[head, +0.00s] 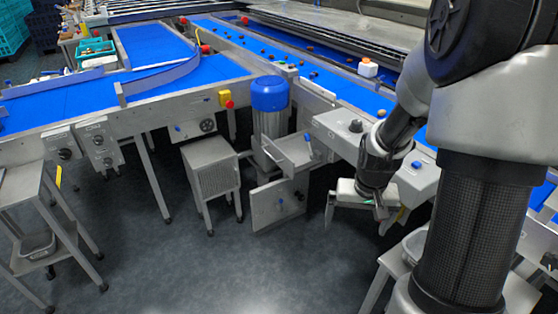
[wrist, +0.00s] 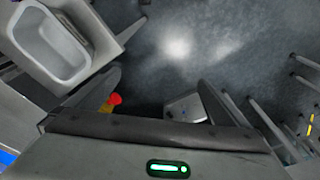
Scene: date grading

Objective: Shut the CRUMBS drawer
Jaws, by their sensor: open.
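A grey metal drawer (head: 291,154) stands pulled out under the middle conveyor, to the right of the blue-topped cylinder, in the head view. Its label is too small to read, so I cannot confirm that it is the CRUMBS drawer.
A blue-topped cylinder (head: 269,95) and a louvred grey cabinet (head: 211,168) stand left of the drawer. Blue conveyors (head: 320,75) carry small dark dates above. A pale basin (wrist: 50,45) and a red knob (wrist: 115,99) show in the wrist view. The floor in front (head: 200,265) is clear.

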